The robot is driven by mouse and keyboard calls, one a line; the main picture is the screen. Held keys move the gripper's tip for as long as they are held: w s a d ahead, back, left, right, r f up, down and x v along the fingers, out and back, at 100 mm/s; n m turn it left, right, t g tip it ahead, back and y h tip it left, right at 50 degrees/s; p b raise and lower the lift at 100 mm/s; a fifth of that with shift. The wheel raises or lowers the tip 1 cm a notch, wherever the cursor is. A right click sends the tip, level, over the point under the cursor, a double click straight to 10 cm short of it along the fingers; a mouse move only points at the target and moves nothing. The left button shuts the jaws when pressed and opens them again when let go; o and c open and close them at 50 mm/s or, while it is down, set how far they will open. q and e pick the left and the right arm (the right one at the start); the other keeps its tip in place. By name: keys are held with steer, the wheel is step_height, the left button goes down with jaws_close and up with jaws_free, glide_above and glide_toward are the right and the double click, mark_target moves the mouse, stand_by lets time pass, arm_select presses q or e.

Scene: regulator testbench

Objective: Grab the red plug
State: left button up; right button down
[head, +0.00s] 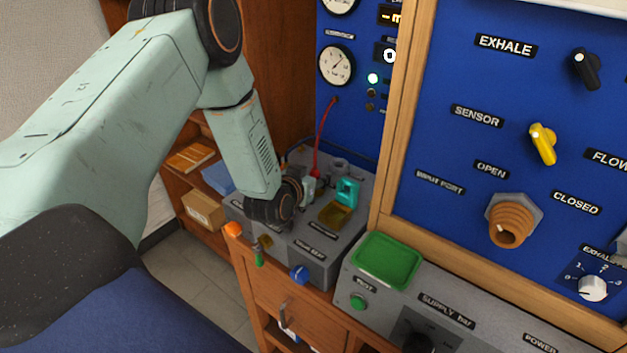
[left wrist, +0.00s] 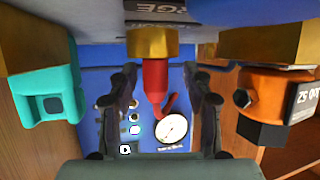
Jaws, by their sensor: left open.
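The red plug (left wrist: 156,80) shows in the middle of the left wrist view, seated against a brass collar (left wrist: 152,42), with a curved red tail at its far end. My left gripper (left wrist: 158,72) is open, with one dark finger on each side of the plug and a visible gap on both sides. In the head view my left gripper (head: 306,187) is low over the grey box, and a red hose (head: 321,135) runs from the blue panel down behind it. The plug's body is mostly hidden there. My right gripper is not in view.
The grey box (head: 322,260) carries a teal fitting (head: 347,191) close to the gripper, also in the left wrist view (left wrist: 45,97). An orange fitting (left wrist: 275,98) is on the other side. A green tray (head: 388,260) and blue panel (head: 440,140) stand right.

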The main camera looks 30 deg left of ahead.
arm_select(q)
steer(key=shift+w+d, duration=0.2)
steer(key=shift+s+d+r, duration=0.1)
steer(key=shift+d+r, duration=0.1)
steer(key=shift+d, duration=0.05)
steer(key=shift+s+a, duration=0.1)
steer(key=shift+a, duration=0.15)
steer(key=shift+c, duration=1.2)
steer(key=shift+a+f, duration=0.15)
steer(key=shift+a, duration=0.05)
steer(key=c, duration=0.3)
steer(key=shift+d, duration=0.35)
steer(key=c, duration=0.5)
steer(key=shift+a, duration=0.1)
jaws_close()
steer(key=shift+a, duration=0.1)
